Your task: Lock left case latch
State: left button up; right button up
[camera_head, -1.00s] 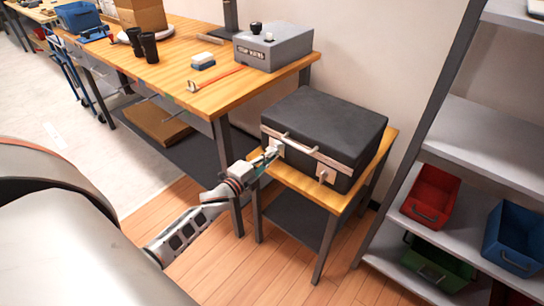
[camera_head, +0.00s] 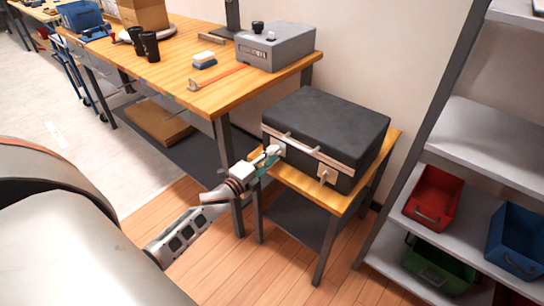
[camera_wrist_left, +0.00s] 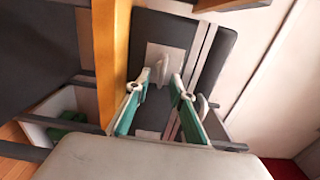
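The black case (camera_head: 325,125) lies closed on a small wooden-topped table. Its front has a light metal band, a handle (camera_head: 301,144) and two pale latches. The left latch (camera_head: 277,149) is partly covered by my left gripper (camera_head: 271,157). The right latch (camera_head: 326,176) is in clear view. In the left wrist view, the two green fingers of my left gripper (camera_wrist_left: 160,88) stand apart, with a pale latch plate (camera_wrist_left: 163,58) and its lever just beyond and between the tips. I cannot tell if the fingers touch it. My right gripper is not in view.
The small table (camera_head: 348,202) stands beside a longer workbench (camera_head: 215,100) holding a grey machine (camera_head: 275,47). A shelf with red (camera_head: 433,194), green and blue bins is at the right. Wooden floor in front is clear.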

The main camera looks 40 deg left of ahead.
pick_arm(q)
jog(key=s+a, duration=0.1)
jog(key=s, duration=1.1)
jog(key=shift+w, duration=0.1)
dwell(0.5)
